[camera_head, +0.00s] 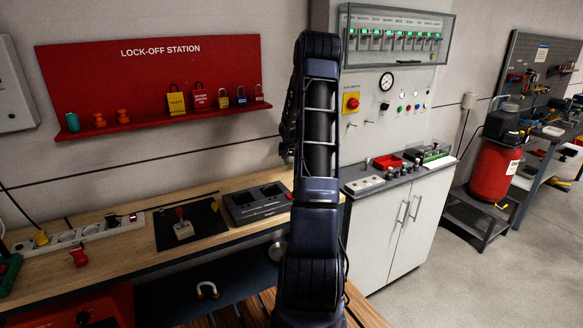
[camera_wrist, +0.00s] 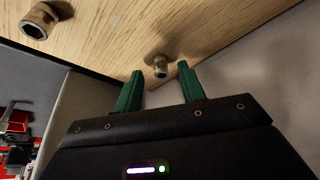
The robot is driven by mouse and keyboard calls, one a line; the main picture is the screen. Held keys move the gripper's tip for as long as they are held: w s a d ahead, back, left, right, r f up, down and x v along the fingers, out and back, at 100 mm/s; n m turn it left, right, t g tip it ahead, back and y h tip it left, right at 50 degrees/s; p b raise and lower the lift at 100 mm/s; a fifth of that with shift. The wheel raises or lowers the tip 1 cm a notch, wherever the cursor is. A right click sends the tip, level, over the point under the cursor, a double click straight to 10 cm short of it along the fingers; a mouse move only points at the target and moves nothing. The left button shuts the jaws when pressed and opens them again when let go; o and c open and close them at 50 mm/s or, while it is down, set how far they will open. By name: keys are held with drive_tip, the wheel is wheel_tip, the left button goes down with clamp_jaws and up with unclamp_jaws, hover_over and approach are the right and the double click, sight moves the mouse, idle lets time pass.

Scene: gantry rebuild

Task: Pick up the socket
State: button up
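In the wrist view a small metal socket (camera_wrist: 160,66) stands on a light wooden surface (camera_wrist: 115,30). A larger grey-brown socket (camera_wrist: 40,21) with a dark hollow end is near the top left corner of that view. My gripper (camera_wrist: 160,75) has two green fingers spread apart, with nothing between them that I can see held. The small socket appears just beyond and between the fingertips, apart from both. The task does not say which socket is meant. In the head view my arm rises in the middle, and I cannot make out the fingers or these sockets there.
A wooden workbench (camera_head: 100,255) runs along the left, with a power strip (camera_head: 78,235), a black mat and a dark device (camera_head: 258,204). A red lock-off board (camera_head: 150,85) hangs above. A white cabinet (camera_head: 405,225) stands right of my arm. Floor at the far right is open.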

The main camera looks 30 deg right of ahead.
drive_tip(key=shift+x, duration=0.75)
clamp_jaws()
drive_tip(key=shift+r, duration=0.15)
wheel_tip(320, 180, up, 19)
drive_tip(key=shift+r, duration=0.25)
